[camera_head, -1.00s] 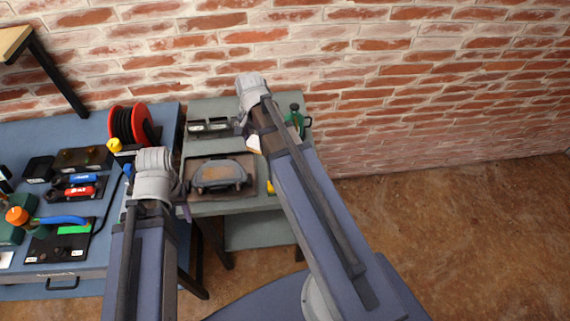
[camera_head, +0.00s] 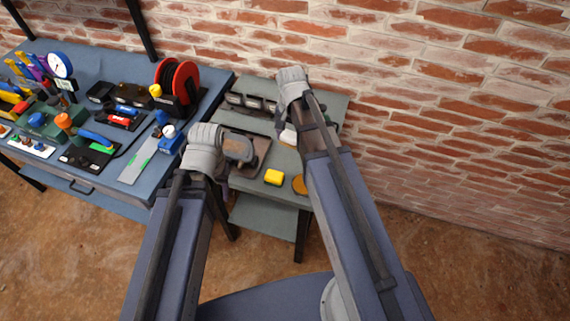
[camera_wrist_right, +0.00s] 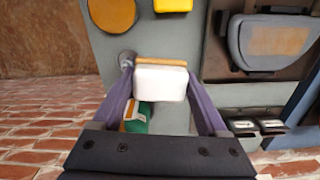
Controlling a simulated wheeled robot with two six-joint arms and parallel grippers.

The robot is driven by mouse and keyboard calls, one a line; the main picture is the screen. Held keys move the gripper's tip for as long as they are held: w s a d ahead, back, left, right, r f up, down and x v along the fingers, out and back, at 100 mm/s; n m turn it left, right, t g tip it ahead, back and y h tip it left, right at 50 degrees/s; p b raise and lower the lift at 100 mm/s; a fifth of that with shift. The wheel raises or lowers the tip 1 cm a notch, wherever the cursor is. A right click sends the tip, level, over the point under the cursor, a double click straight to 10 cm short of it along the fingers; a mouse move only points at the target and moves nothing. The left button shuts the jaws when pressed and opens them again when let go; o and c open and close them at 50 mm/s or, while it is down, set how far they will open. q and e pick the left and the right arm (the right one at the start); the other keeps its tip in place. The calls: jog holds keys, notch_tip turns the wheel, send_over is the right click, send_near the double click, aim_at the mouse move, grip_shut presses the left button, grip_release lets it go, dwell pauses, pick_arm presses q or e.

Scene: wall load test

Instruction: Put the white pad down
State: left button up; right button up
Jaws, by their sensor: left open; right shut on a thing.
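The white pad (camera_wrist_right: 160,82) has a wood-coloured strip along one edge. It sits between the two purple fingers of my right gripper (camera_wrist_right: 166,88), which is shut on it over the small grey-green table. In the head view a bit of the pad (camera_head: 288,137) shows beside my right wrist, with the right gripper (camera_head: 290,126) mostly hidden there. I cannot tell whether the pad touches the tabletop. My left gripper (camera_head: 222,172) is open by the near left side of the small table (camera_head: 250,186), its fingers mostly hidden by the wrist.
A brown board with a grey-handled device (camera_head: 240,150), a yellow block (camera_head: 274,177) and an orange disc (camera_head: 299,184) are on the small table. Dark boxes (camera_head: 250,102) line its back. A green object (camera_wrist_right: 138,118) lies beyond the pad. A crowded blue bench (camera_head: 130,190) stands left.

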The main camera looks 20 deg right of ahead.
aim_at(282, 162)
jog(key=a, duration=0.1)
jog(key=n, duration=0.1)
jog(key=a, duration=0.1)
jog(key=shift+w+a+f+n, duration=0.3)
jog(key=shift+f, duration=0.05)
jog(key=shift+d+f+b, duration=0.1)
jog(key=shift+f+b, duration=0.05)
jog(key=shift+b, duration=0.15)
notch_tip(282, 162, down, 10)
jog(key=b, duration=0.9)
jog(key=shift+r+b, duration=0.2)
jog(key=shift+b, duration=0.1)
jog(key=shift+f, duration=0.1)
jog(key=shift+f, duration=0.15)
jog(key=o, duration=1.1)
